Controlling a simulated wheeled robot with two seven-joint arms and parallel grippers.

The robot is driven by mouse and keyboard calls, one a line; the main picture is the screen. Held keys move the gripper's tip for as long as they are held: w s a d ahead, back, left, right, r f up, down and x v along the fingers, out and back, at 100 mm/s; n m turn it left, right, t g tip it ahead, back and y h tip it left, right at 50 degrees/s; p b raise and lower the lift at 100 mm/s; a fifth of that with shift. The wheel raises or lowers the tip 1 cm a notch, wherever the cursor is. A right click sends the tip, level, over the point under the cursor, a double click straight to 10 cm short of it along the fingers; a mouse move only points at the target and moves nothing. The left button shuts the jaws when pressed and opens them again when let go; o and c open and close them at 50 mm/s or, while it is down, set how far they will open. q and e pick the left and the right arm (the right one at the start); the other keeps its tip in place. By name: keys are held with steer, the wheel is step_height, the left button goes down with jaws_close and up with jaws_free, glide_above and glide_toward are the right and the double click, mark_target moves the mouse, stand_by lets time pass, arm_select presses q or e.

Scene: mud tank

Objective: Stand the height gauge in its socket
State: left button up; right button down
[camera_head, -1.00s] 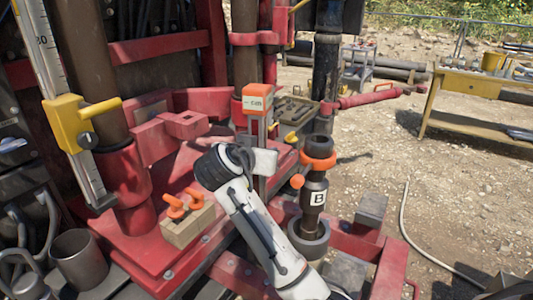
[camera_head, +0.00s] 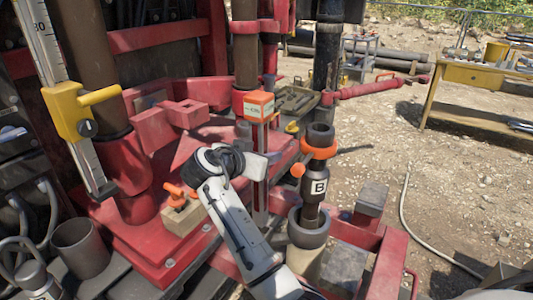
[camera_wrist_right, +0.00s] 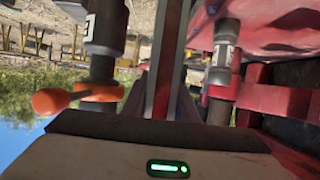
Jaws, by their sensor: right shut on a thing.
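The height gauge, a flat grey post with an orange and white head (camera_head: 259,106), stands roughly upright in the middle of the head view. My right gripper (camera_head: 257,166) is shut on its post below the head. In the right wrist view the grey and red post (camera_wrist_right: 166,60) runs away from the jaws. The post's lower end is low among the red frame, and I cannot tell whether it touches anything. A red block with a square opening (camera_head: 186,113) is left of the gauge. I cannot identify the socket for certain. My left gripper is not in view.
A dark tool marked B (camera_head: 318,187) with an orange collar stands in a grey cup (camera_head: 309,232) close right of the gauge. A wooden block (camera_head: 186,216) with orange pegs is left of my gripper. A yellow clamp (camera_head: 75,113) sits on a scale at far left.

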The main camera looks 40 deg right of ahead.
arm_select(q)
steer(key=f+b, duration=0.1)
steer(key=b, duration=0.1)
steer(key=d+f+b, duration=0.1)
steer(key=b, duration=0.1)
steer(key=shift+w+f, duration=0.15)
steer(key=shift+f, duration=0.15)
arm_select(e)
step_height(320, 180, down, 6)
steer(key=shift+r, duration=0.15)
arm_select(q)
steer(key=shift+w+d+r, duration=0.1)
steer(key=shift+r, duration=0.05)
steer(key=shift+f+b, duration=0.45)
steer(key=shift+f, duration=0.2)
arm_select(e)
steer(key=shift+f, duration=0.55)
steer(key=c, duration=1.3)
jaws_free()
steer(key=shift+c, duration=0.2)
arm_select(q)
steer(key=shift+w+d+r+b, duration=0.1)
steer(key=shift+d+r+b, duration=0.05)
steer(key=shift+b, duration=0.15)
arm_select(e)
steer(key=v, duration=1)
